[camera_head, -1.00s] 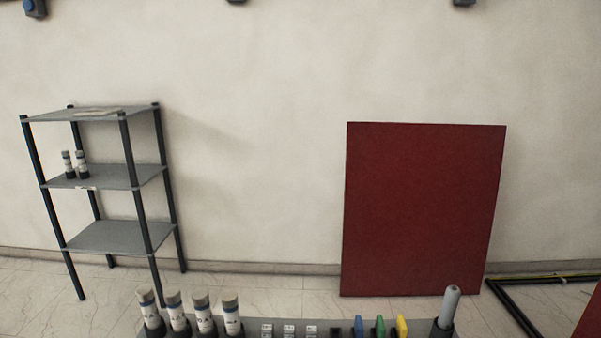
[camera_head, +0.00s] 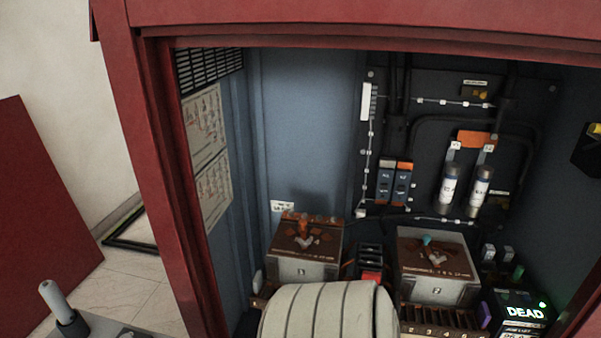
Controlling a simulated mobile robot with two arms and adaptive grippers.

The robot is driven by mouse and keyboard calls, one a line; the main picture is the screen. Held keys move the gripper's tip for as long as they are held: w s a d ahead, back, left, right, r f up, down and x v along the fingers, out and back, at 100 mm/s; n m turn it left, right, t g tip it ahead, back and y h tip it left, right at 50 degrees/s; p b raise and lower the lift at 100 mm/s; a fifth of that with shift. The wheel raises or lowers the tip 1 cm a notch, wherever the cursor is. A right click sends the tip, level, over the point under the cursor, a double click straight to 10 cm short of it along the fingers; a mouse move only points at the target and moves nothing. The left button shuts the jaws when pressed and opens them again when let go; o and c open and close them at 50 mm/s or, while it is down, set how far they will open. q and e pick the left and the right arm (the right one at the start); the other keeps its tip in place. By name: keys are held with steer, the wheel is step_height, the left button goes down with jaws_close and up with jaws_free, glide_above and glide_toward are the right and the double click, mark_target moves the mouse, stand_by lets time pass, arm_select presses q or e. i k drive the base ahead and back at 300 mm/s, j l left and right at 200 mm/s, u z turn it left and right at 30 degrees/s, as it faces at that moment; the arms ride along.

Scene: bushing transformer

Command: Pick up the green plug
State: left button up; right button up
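Inside the open red cabinet, a small dark green upright piece (camera_head: 517,272) stands at the lower right, just above a black box with a lit "DEAD" display (camera_head: 522,311). It is too small to tell whether it is the green plug. The corner of the grey tray (camera_head: 105,330) shows at the bottom left, with a grey rounded rod in a dark holder (camera_head: 58,303). The part of the tray that held the coloured pieces is out of view.
The red cabinet frame (camera_head: 170,190) bounds the opening. Inside are two brown-topped blocks marked 1 (camera_head: 303,268) and 2 (camera_head: 437,285), and two white cylinders (camera_head: 465,190) on the back panel. A red panel (camera_head: 40,210) leans at the left; floor shows beside it.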

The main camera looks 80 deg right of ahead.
mark_target(517, 274)
steer(key=z, duration=3.75)
